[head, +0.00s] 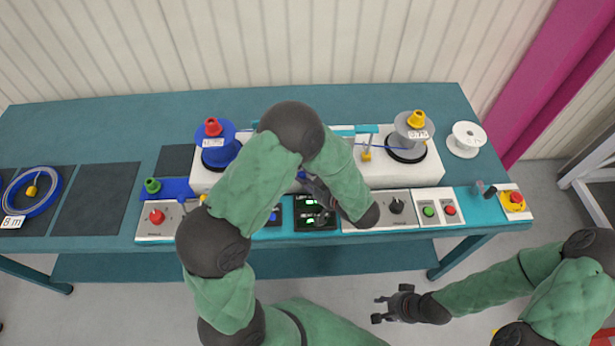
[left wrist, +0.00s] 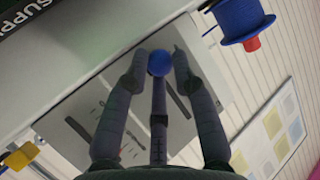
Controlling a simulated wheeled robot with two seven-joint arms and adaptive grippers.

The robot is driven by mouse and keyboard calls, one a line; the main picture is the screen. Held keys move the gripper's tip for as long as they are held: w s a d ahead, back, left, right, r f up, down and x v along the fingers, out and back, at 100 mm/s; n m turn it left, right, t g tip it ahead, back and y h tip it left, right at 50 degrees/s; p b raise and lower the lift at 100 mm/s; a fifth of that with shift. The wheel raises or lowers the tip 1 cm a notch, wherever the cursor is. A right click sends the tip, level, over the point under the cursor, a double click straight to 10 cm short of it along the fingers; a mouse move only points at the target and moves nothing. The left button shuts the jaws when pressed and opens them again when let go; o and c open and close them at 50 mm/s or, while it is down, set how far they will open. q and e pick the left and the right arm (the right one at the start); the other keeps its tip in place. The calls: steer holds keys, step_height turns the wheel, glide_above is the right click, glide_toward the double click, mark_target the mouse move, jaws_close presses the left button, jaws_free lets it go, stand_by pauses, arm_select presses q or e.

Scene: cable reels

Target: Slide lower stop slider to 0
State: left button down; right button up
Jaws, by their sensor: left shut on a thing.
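In the left wrist view a round blue knob (left wrist: 158,63) sits between the fingertips of my left gripper (left wrist: 157,70), which is shut on it. Behind it is a grey panel (left wrist: 110,90) with dark slots and small markings. I cannot read a scale or tell which slider the knob belongs to. In the head view my left gripper (head: 306,180) is over the middle of the bench, and my left arm hides much of the spot. My right gripper (head: 380,308) is open and empty in front of the bench.
A blue reel (head: 218,150) and a grey reel (head: 408,140) stand on the white machine (head: 432,172). The front row holds a red knob (head: 156,216), black dial (head: 396,206), lit display (head: 312,221) and emergency stop (head: 516,198). A white spool (head: 466,138) is at right.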

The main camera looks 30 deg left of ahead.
arm_select(q)
steer(key=shift+s+f, duration=0.1)
steer(key=shift+f, duration=0.1)
steer(key=c, duration=0.9)
jaws_free()
steer(key=shift+c, duration=0.2)
steer(key=shift+d+r, duration=0.1)
steer(key=shift+r, duration=0.05)
steer(key=shift+d+r, duration=0.1)
steer(key=shift+d, duration=0.2)
steer(key=v, duration=1.1)
steer(key=shift+s, duration=0.1)
